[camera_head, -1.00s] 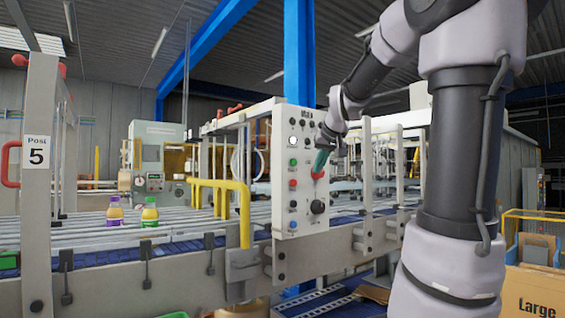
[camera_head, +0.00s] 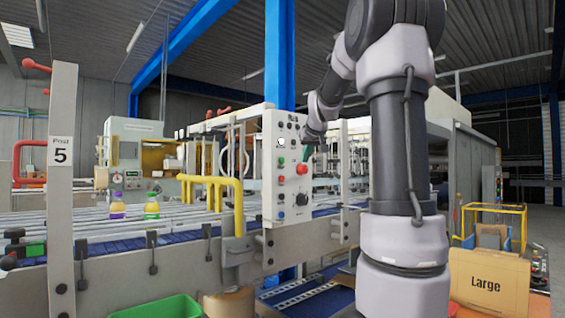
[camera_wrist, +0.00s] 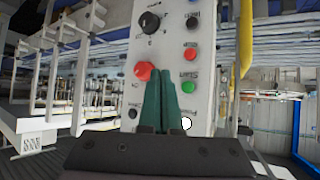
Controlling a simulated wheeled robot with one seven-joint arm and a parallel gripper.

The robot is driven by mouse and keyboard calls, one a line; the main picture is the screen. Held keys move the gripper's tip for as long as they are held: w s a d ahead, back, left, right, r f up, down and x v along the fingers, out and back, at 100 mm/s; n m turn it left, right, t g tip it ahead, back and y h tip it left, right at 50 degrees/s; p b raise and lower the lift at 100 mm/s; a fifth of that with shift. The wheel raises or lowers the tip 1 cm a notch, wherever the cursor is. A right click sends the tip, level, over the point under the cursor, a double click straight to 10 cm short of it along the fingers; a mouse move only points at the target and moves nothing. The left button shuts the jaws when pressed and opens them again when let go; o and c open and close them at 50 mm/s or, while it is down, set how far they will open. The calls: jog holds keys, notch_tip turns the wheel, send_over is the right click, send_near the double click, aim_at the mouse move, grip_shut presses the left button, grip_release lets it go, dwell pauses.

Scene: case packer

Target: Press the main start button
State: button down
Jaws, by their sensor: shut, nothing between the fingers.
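The grey control panel (camera_head: 268,190) stands upright on the conveyor's near side. In the wrist view the panel (camera_wrist: 204,20) appears upside down. It bears a green button (camera_wrist: 188,86) whose label seems to read "Start"; the button also shows in the head view (camera_head: 281,161). My gripper (camera_wrist: 167,72) is shut and empty, its teal fingers pointing at the panel between the green button and a big red mushroom button (camera_wrist: 144,71). In the head view my gripper (camera_head: 308,151) is just above the mushroom button (camera_head: 302,169). Whether the fingertips touch the panel cannot be told.
The panel also carries a smaller red button (camera_wrist: 190,54), a black knob (camera_wrist: 150,22) and a white button (camera_wrist: 186,122). A yellow rail (camera_head: 238,200) stands left of the panel. Two bottles (camera_head: 152,207) stand on the conveyor. A "Large" carton (camera_head: 488,282) is at the right.

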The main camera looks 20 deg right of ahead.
aim_at(282, 160)
jog(key=shift+w+a, duration=0.45)
jog(key=shift+w, duration=0.9)
jog(key=shift+w+a, duration=0.5)
jog(key=shift+w, duration=0.8)
jog(key=shift+w+a, duration=0.45)
jog(key=shift+w, duration=0.9)
jog(key=shift+w+a, duration=0.15)
jog(key=shift+w, duration=0.25)
